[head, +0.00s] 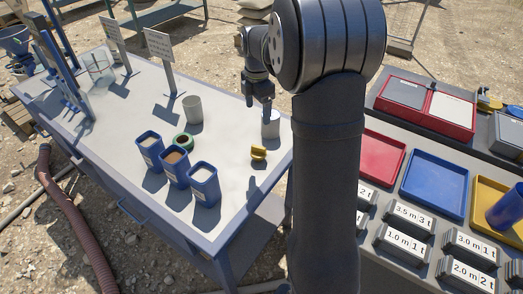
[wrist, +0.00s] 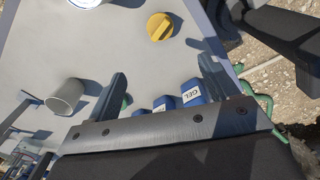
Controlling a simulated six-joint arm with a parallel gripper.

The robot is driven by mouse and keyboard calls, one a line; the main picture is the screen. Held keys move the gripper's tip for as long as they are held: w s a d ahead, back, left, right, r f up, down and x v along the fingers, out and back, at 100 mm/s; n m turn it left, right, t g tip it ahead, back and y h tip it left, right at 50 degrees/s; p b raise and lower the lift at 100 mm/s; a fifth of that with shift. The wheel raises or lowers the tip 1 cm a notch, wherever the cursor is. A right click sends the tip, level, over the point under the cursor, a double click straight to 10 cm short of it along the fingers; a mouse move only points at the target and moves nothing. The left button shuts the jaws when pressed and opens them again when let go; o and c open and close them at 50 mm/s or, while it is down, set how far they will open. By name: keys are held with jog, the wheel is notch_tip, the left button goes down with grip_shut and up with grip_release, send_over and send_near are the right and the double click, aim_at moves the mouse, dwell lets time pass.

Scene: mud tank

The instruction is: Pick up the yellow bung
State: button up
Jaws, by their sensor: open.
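The yellow bung (head: 258,153) lies on the pale table top near its right side, apart from other objects. It also shows in the wrist view (wrist: 160,27) near the top, round with a raised grip bar across it. My gripper (head: 258,108) hangs above the table, behind the bung in the head view. In the wrist view my gripper (wrist: 162,66) has its two fingers wide apart with nothing between them. The bung is beyond the fingertips there, not touched by them.
A white cylinder (head: 271,126) stands close behind the bung. A second bench with a red tray (head: 383,157) and a blue tray (head: 436,184) is at right.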

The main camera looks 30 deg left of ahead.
jog(key=m, duration=1)
send_near(259, 147)
jog(key=f, duration=0.5)
jog(key=shift+s+a+f, duration=0.2)
jog(key=shift+s+f, duration=0.1)
jog(key=shift+s, duration=0.05)
jog(key=shift+w+d+f, duration=0.1)
jog(key=shift+w+f, duration=0.1)
jog(key=shift+f, duration=1.15)
jog(key=shift+w+d+f, duration=0.1)
jog(key=shift+w+f, duration=0.05)
jog(key=shift+f, duration=1.2)
jog(key=c, duration=1.1)
